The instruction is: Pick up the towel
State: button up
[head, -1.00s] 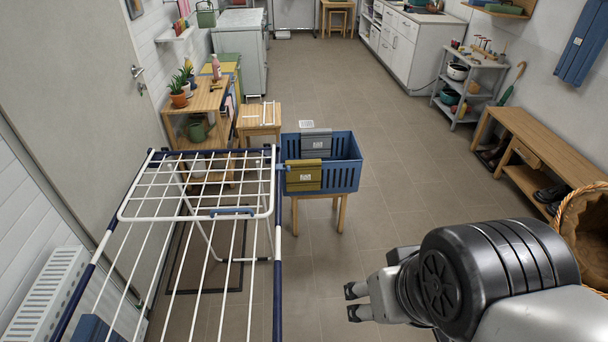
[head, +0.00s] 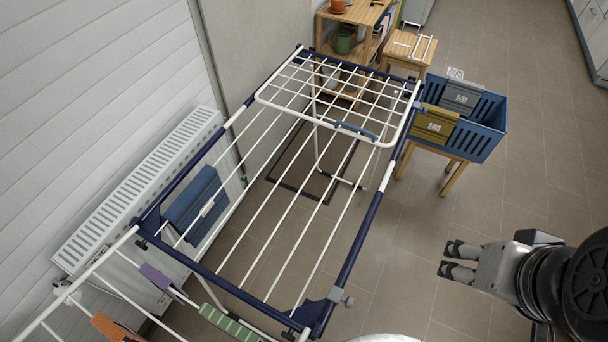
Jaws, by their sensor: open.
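Several cloths are in view, and I cannot tell for sure which is the towel. A blue folded cloth (head: 196,203) with a pale label hangs on the left side of the drying rack (head: 370,225). A mustard cloth (head: 435,123) and a grey cloth (head: 461,97) hang over the walls of the blue basket (head: 484,140). Smaller purple (head: 160,284), orange (head: 112,328) and green (head: 229,324) pieces hang at the rack's near end. My gripper (head: 450,260) is open and empty at the right, over the floor, apart from all of them.
A white radiator (head: 140,190) is on the wall behind the rack. The basket stands on a wooden stool (head: 455,178), with another wooden stool (head: 410,50) behind it. A dark mat (head: 310,165) lies under the rack.

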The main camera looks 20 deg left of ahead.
aim_at(435, 127)
jog(key=i+l+u, duration=0.1)
jog(key=i+l, duration=0.4)
jog(key=i+l+u, duration=0.15)
jog(key=i+l, duration=0.3)
jog(key=l, duration=0.15)
jog(key=i+l+u, duration=0.1)
jog(key=i+l, duration=0.35)
jog(key=l, duration=0.15)
jog(key=i+j+u, duration=0.1)
jog(key=i, duration=0.4)
jog(key=i+j+u, duration=0.1)
jog(key=i+j, duration=0.15)
jog(key=i, duration=0.3)
